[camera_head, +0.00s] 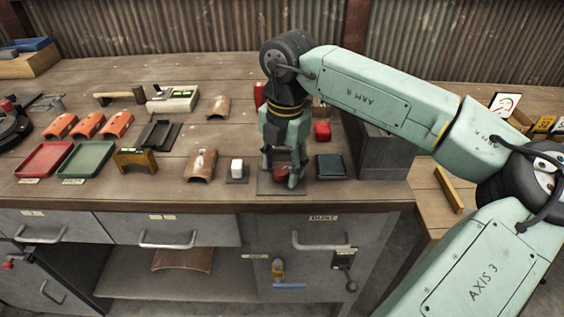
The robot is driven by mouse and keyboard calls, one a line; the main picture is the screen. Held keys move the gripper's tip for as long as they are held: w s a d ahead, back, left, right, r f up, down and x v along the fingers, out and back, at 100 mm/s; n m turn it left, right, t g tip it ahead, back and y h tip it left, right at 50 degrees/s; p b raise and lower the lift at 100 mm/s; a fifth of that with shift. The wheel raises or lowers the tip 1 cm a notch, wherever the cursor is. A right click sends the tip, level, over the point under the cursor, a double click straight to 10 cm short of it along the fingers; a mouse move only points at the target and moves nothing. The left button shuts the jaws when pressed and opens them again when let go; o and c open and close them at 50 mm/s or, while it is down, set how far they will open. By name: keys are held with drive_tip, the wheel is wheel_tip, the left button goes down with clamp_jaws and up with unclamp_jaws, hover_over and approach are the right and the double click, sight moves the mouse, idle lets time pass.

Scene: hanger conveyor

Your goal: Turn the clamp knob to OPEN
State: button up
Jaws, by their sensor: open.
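My gripper (284,172) points down at the front of the workbench, right of its middle. It is open, with its fingertips low around a dark red rounded part (281,174), which looks like the clamp knob. This part sits on a flat grey-brown plate (268,190) near the bench's front edge. The fingers partly hide it, and I cannot tell whether they touch it. No OPEN mark or knob pointer is readable.
Curved brown tiles (201,164), a red tray (44,159) and a green tray (86,159) lie further left.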

drive_tip(key=shift+c, duration=0.6)
drive_tip(key=c, duration=1)
